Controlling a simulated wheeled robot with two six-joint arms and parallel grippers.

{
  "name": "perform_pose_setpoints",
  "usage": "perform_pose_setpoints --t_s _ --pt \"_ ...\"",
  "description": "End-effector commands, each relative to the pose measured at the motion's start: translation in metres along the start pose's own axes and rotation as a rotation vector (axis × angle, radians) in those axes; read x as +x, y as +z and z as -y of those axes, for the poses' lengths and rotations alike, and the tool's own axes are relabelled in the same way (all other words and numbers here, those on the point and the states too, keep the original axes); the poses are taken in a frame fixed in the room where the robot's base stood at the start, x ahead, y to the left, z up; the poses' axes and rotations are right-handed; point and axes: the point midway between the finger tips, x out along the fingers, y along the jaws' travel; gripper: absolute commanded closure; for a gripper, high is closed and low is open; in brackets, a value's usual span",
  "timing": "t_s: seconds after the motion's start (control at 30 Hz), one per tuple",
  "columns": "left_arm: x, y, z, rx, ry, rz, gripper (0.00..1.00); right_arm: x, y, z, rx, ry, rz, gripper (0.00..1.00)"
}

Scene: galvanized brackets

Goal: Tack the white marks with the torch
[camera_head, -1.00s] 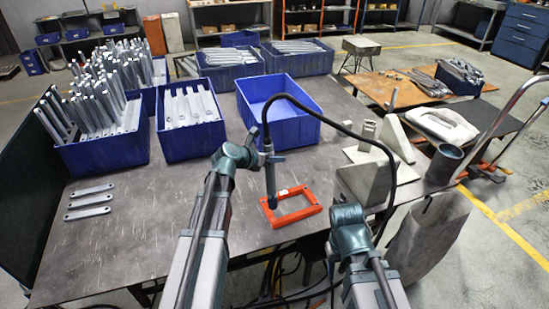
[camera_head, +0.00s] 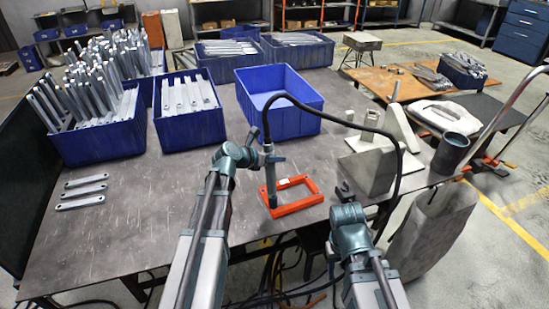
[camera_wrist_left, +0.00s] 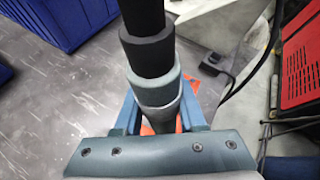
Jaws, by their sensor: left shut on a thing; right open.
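My left gripper (camera_head: 262,158) is shut on the torch (camera_head: 271,182), a dark upright tool with a black cable looping from its top to the right. The torch also fills the middle of the left wrist view (camera_wrist_left: 150,60). Its lower end is over the left side of an orange-red rectangular frame (camera_head: 310,201) on the table; I cannot tell whether it touches. A small white patch (camera_head: 284,183) shows on the frame's far side; other marks are not clear. My right gripper (camera_head: 344,190) is open and empty, low at the table's front edge, right of the frame.
Blue bins of grey brackets (camera_head: 188,127) stand at the back left, beside an empty blue bin (camera_head: 300,122). Several loose brackets (camera_head: 84,191) lie at the left. A grey angled block (camera_head: 368,170) and a dark cup (camera_head: 450,152) stand right. The table's left middle is clear.

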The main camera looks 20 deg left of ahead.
Motion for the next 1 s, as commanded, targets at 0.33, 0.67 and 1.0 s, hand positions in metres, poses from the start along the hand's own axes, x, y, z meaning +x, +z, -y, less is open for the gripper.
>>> perform_pose_setpoints --t_s 0.33,0.67,1.0 --pt "-0.0005 0.001 0.0002 -0.001 0.0 0.001 1.0 -0.001 0.0001 -0.0001 0.0 0.0 0.0 0.5" --pt "0.0005 -0.0005 -0.0002 -0.001 0.0 0.001 1.0 0.0009 -0.0001 0.0001 0.0 0.0 0.0 0.5" --pt "0.0024 -0.0038 -0.0008 -0.001 0.0 0.001 1.0 0.0048 -0.0003 0.0004 0.0 0.0 0.0 0.5"
